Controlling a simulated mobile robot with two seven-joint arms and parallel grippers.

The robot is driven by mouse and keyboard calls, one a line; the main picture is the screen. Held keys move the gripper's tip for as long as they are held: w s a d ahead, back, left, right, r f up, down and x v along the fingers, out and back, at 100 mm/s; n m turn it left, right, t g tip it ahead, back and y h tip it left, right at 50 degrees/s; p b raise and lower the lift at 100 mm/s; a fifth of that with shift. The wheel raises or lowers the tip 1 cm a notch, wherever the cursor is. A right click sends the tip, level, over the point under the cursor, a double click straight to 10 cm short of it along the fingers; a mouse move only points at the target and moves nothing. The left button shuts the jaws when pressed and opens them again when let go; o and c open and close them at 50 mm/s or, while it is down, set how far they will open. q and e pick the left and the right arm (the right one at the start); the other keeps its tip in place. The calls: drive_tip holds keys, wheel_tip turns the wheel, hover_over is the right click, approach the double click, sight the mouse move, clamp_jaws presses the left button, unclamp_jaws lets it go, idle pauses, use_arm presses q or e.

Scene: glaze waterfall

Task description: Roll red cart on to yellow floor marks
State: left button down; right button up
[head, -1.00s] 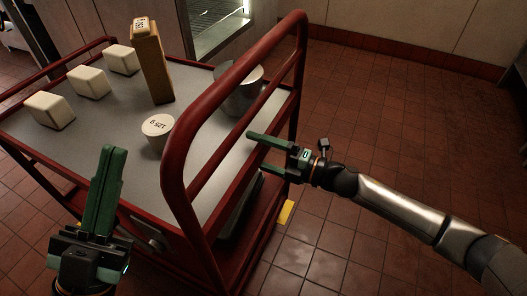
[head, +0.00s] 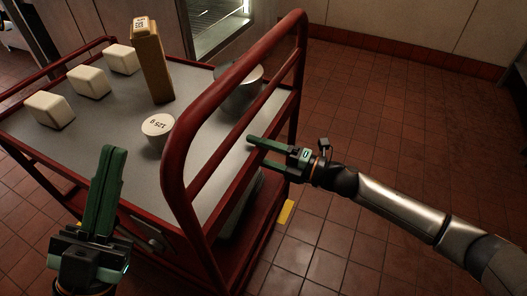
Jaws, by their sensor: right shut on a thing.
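The red cart (head: 174,170) has a grey top and a tall tubular handle at its near right end. A yellow floor mark (head: 286,213) shows on the tiles beside the cart's right lower edge; any other marks are hidden. My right gripper (head: 258,150) is shut on the cart's red end rail, inside the handle's lower right part. My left gripper (head: 108,155) points up in front of the cart's near side, apart from the handle. Its fingers overlap in this view, so its opening is unclear. The cart's wheels are hidden.
The cart carries several pale blocks (head: 50,110), a tall wooden block (head: 152,65), a white-lidded cup (head: 157,130) and a metal pot (head: 240,95). A lit glass-fronted cabinet (head: 213,25) stands behind. Tiled floor (head: 400,130) is clear at right, up to the wall.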

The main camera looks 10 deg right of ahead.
clamp_jaws()
drive_tip(key=shift+f, duration=0.1)
use_arm(q)
drive_tip(key=shift+f, duration=0.25)
use_arm(e)
drive_tip(key=shift+f, duration=0.25)
